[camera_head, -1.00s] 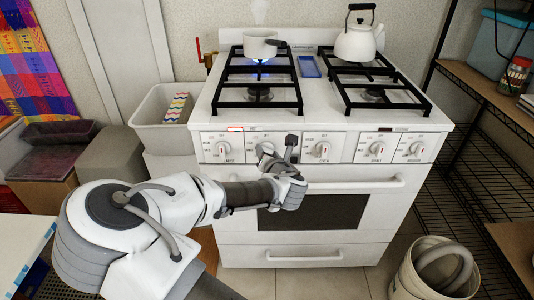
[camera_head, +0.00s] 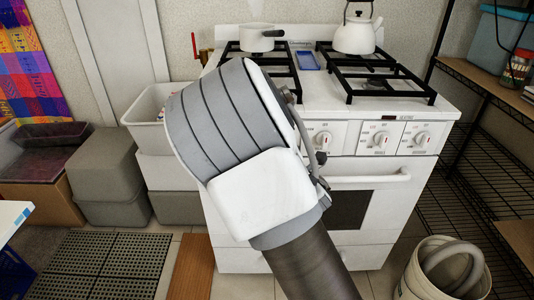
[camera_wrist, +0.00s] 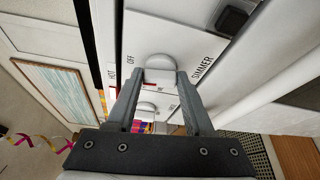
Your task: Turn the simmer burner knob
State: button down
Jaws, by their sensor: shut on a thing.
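In the wrist view, the simmer burner knob (camera_wrist: 160,66) is a rounded pale knob on the white panel, beside the printed words OFF and SIMMER. My gripper (camera_wrist: 160,80) has one finger on each side of this knob and is shut on it. In the head view, the white stove (camera_head: 350,222) stands ahead. My arm covers its left front, hiding my gripper and the simmer knob. Three other knobs show on the right part of the panel, among them one near the right end (camera_head: 422,139).
A white saucepan (camera_head: 256,38) and a white kettle (camera_head: 355,36) stand on the stove. The oven handle (camera_head: 370,178) juts out below the panel. A pale bin (camera_head: 440,285) stands at front right, wire shelving (camera_head: 480,190) at right, and grey boxes (camera_head: 108,170) at left.

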jog(key=shift+m+t+b, duration=0.3)
jog(key=shift+m+b, duration=0.5)
jog(key=shift+b, duration=0.15)
jog(key=shift+y, duration=0.3)
jog(key=shift+c, duration=1.4)
grip_release()
jog(key=shift+s+f, duration=0.1)
